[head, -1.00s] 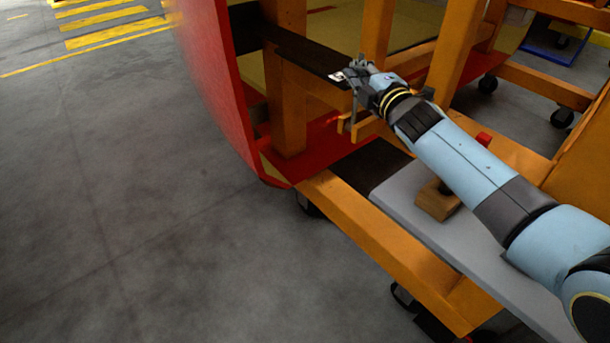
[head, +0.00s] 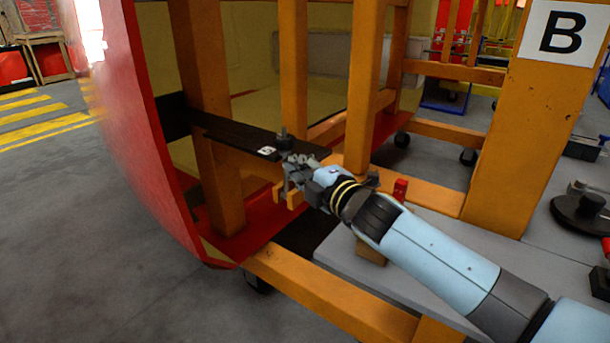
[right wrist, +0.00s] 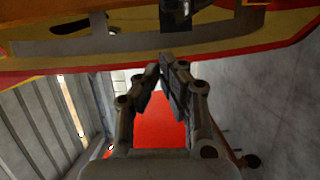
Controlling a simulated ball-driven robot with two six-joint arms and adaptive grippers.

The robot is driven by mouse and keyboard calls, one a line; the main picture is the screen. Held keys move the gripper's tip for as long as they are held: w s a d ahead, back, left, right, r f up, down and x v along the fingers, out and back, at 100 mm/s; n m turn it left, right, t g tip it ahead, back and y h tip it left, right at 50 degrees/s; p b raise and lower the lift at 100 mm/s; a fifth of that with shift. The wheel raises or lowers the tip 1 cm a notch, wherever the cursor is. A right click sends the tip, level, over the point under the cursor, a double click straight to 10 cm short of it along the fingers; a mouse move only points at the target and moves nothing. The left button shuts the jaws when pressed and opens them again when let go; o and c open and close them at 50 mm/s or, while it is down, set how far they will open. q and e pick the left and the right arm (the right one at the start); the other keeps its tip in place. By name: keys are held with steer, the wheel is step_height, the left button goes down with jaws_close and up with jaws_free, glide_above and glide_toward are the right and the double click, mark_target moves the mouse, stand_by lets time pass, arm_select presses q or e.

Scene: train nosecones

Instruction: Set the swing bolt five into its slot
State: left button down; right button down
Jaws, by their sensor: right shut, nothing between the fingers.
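A black flat plate (head: 240,136) juts out from the red nosecone shell between orange posts, with a small white label (head: 267,150) near its end. A small dark upright piece (head: 284,136), which may be the swing bolt, stands at the plate's end, just behind my right gripper (head: 290,162). The gripper is shut and empty at the plate's end; I cannot tell whether it touches the dark piece. In the right wrist view my gripper's fingertips (right wrist: 162,70) are close together, and a dark part (right wrist: 175,14) shows at the top edge. The slot cannot be made out. My left gripper is out of view.
The red shell (head: 135,130) stands at the left. Orange frame posts (head: 362,85) rise close beside my arm. A "B" sign (head: 562,33) hangs right. The floor at left is clear.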

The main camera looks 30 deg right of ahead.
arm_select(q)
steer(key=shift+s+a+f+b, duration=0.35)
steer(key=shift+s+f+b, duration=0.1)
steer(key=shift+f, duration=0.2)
arm_select(e)
steer(key=shift+s+d, duration=0.1)
steer(key=shift+s, duration=1.1)
